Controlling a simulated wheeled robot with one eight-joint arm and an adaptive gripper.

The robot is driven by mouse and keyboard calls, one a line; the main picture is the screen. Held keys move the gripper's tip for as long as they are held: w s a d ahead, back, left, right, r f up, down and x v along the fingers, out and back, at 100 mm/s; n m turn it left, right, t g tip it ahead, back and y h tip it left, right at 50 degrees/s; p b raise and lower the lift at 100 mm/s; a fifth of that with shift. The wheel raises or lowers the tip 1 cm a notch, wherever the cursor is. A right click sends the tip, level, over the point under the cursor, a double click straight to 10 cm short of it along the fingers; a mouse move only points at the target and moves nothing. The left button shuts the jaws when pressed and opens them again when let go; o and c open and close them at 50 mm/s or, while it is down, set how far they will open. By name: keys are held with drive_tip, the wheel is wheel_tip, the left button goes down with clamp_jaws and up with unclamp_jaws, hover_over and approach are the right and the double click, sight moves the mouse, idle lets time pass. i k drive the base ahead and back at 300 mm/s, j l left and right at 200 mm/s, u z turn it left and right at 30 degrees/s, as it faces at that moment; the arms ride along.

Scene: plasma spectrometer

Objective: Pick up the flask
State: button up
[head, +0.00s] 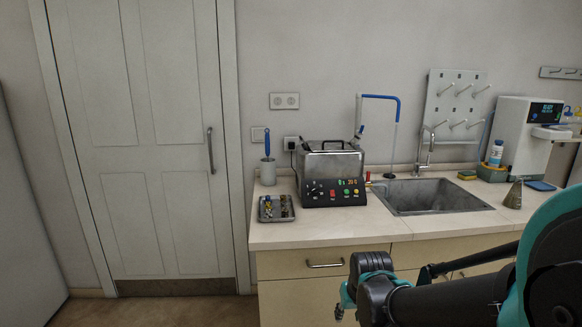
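A small grey-brown cone-shaped vessel (513,194), which looks like the flask, stands upright on the counter just right of the sink. It is wide at the base and narrow at the top. My arm reaches in from the lower right, and my gripper (343,302) is at its far end, in front of the counter's drawers. The gripper is well to the left of the flask and below the counter top, apart from it. The wrist hides most of the gripper, so its fingers and whether they are open do not show clearly.
The counter (335,232) holds a metal bath with a control panel (334,176), a tray of small parts (276,208) and a brush in a holder (268,171). The sink (436,197) has a tall faucet. A white analyser (523,135) stands behind the flask. Bare counter lies along the front.

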sight(516, 192)
drive_tip(key=l+z, duration=0.1)
drive_tip(key=z, duration=0.85)
drive_tip(key=l+z, duration=0.15)
drive_tip(key=z, duration=0.35)
drive_tip(key=i+l+u, duration=0.1)
drive_tip(key=i+l, duration=0.15)
drive_tip(key=i+l+u, duration=0.1)
drive_tip(key=i+l, duration=0.15)
drive_tip(key=l, duration=0.2)
drive_tip(key=i+l+u, duration=0.15)
drive_tip(key=l, duration=0.2)
drive_tip(key=i, duration=0.05)
